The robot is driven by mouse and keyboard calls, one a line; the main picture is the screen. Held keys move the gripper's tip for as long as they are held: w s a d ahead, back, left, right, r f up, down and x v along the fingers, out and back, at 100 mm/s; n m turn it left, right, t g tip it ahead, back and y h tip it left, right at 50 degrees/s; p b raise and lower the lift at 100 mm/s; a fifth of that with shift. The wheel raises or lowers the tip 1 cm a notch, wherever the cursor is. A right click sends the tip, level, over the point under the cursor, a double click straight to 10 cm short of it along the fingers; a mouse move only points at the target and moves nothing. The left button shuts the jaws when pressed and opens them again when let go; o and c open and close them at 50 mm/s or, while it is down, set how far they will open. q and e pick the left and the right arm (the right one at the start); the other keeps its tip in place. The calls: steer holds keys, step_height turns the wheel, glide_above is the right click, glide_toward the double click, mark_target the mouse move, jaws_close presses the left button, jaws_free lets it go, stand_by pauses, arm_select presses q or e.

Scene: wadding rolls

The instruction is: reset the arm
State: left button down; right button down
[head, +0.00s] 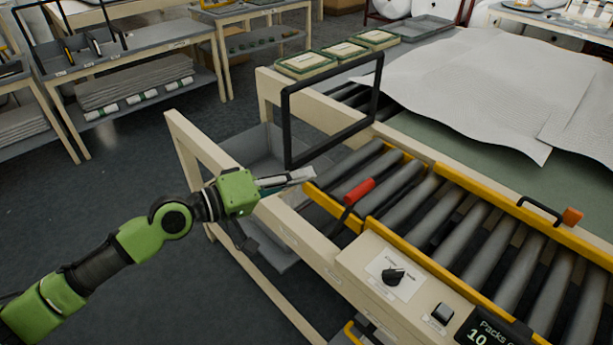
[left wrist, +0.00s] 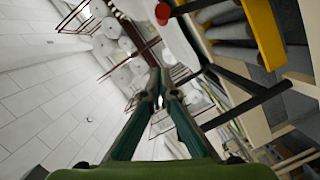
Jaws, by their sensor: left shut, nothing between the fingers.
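My left arm comes in from the lower left in the head view. My left gripper (head: 300,176) is shut and empty, just left of the roller conveyor's near corner and close to the black frame. In the left wrist view its two fingers (left wrist: 160,88) meet at the tips with nothing between them. My right gripper does not show in either view.
The roller conveyor (head: 460,218) with yellow rails lies to the right. A red-handled lever (head: 359,191) and a control panel with a knob (head: 392,276) are nearby. A black frame (head: 287,125) stands upright beside the gripper. A grey bin (head: 240,150) sits below. White wadding sheets (head: 480,85) lie behind.

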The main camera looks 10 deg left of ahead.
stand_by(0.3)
arm_select(q)
steer(key=w+a+f+y, duration=0.2)
steer(key=a+f, duration=0.1)
steer(key=f, duration=0.3)
steer(key=w+a+f+n+t+y, duration=0.1)
steer(key=w+a+f+y, duration=0.15)
steer(key=f, duration=0.45)
steer(key=w+a+f+y, duration=0.1)
steer(key=a+f, duration=0.3)
steer(key=f, duration=0.2)
steer(key=s+a+f+g+y, duration=0.1)
steer(key=s+a+f+y, duration=0.2)
steer(key=f, duration=0.8)
steer(key=s+a+f+g+y, duration=0.1)
steer(key=s+a+f, duration=0.35)
steer(key=f, duration=0.75)
steer(key=s+d+f+m+g+y+b, duration=0.1)
steer(key=s+f+m+g, duration=0.15)
steer(key=s+f, duration=1.1)
steer(key=s+f+m+g+y, duration=0.2)
steer(key=s+f+g, duration=0.2)
steer(key=s+f, duration=0.9)
steer(key=s+d+f+m+g, duration=0.1)
steer(key=s+d+g, duration=0.1)
steer(key=s, duration=1.7)
steer(key=shift+d+m+g, duration=0.35)
steer(key=shift+d, duration=0.55)
steer(key=shift+s+f, duration=0.1)
